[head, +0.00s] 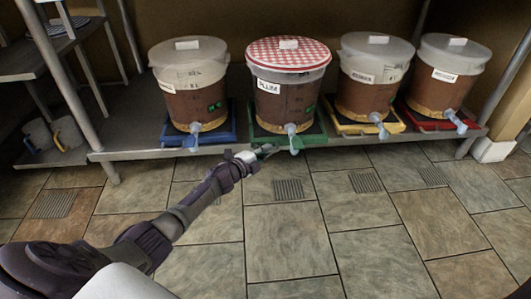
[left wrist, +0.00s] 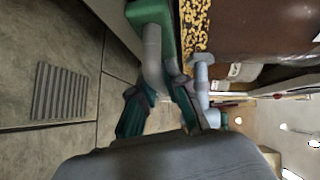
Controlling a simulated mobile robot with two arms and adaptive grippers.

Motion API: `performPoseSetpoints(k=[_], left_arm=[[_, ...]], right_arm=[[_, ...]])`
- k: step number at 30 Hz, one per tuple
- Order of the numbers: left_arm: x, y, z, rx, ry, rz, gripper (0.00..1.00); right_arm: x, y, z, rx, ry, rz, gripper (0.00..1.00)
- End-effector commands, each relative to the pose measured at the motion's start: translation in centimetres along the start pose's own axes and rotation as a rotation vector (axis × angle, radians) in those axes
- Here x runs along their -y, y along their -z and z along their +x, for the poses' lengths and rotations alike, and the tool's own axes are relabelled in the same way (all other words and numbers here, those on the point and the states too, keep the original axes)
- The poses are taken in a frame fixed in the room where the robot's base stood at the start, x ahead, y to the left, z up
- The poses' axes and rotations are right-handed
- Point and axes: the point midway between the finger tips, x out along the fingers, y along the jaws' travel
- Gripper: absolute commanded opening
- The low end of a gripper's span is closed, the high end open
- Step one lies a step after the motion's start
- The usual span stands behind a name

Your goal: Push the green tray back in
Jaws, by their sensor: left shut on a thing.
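The green tray (head: 314,136) lies on the low metal shelf under the bucket with the red checked lid (head: 287,88). Its front edge is near the shelf's front edge. My left gripper (head: 265,152) is at the tray's front left, below the bucket's pale tap (head: 292,138). In the left wrist view the green tray (left wrist: 148,14) is at the top, with a grey curved piece (left wrist: 152,45) reaching down from it. My left fingers (left wrist: 160,98) stand on either side of this piece, shut on it. The exact contact is partly hidden. My right gripper is out of view.
A blue tray (head: 222,134), a yellow tray (head: 390,126) and a red tray (head: 465,124) stand alongside on the shelf, each under a bucket with a tap. Shelf posts rise at left and right. The tiled floor in front is clear, with floor grates (head: 288,189).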

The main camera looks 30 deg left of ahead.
Motion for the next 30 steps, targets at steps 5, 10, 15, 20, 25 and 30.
performPoseSetpoints(k=[5,10,15,20,25,30], left_arm=[[0.0,0.0,0.0,0.0,0.0,0.001,0.18],[0.0,0.0,0.0,-0.001,0.0,0.001,0.39],[0.0,0.0,0.0,-0.001,0.0,0.001,0.39],[-0.1,-0.1,-0.4,0.0,-0.001,0.001,0.39],[-0.2,-0.1,-2.1,0.0,-0.002,0.004,0.39],[-0.2,-0.1,-5.4,-0.001,-0.003,0.003,0.39]], right_arm=[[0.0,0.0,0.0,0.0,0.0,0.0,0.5],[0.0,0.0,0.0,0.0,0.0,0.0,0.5],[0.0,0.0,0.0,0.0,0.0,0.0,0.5],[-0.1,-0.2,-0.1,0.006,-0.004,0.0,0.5],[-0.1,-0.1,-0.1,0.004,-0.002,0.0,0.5],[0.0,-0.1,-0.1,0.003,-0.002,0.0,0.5]])
